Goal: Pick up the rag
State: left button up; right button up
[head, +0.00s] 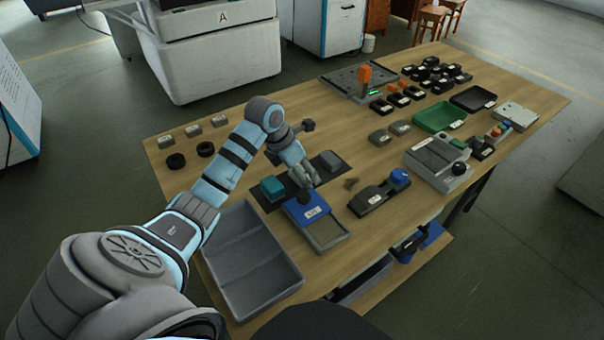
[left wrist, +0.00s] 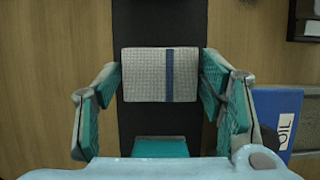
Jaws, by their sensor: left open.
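The rag looks like a flat, folded grey-white checked cloth with a dark blue stripe. It lies on a dark mat, and the left wrist view shows the rag (left wrist: 145,75) between the two fingers of my left gripper (left wrist: 162,80). In the head view the rag (head: 331,160) appears as a small grey block toward the mat's right end. My left gripper (head: 302,177) is open, over the mat; the fingers stand apart on either side of the rag. I cannot tell the remaining height. My right gripper is not in view.
A teal block (head: 272,187) lies on the same mat, to the left. A blue oil container (head: 306,210) stands close beside the mat. A grey divided tray (head: 250,262) is at the near left.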

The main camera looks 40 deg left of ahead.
pick_arm(q)
jog(key=shift+r, duration=0.1)
jog(key=c, duration=0.7)
notch_tip(320, 180, up, 20)
jog(key=p, duration=0.8)
jog(key=shift+p, duration=0.3)
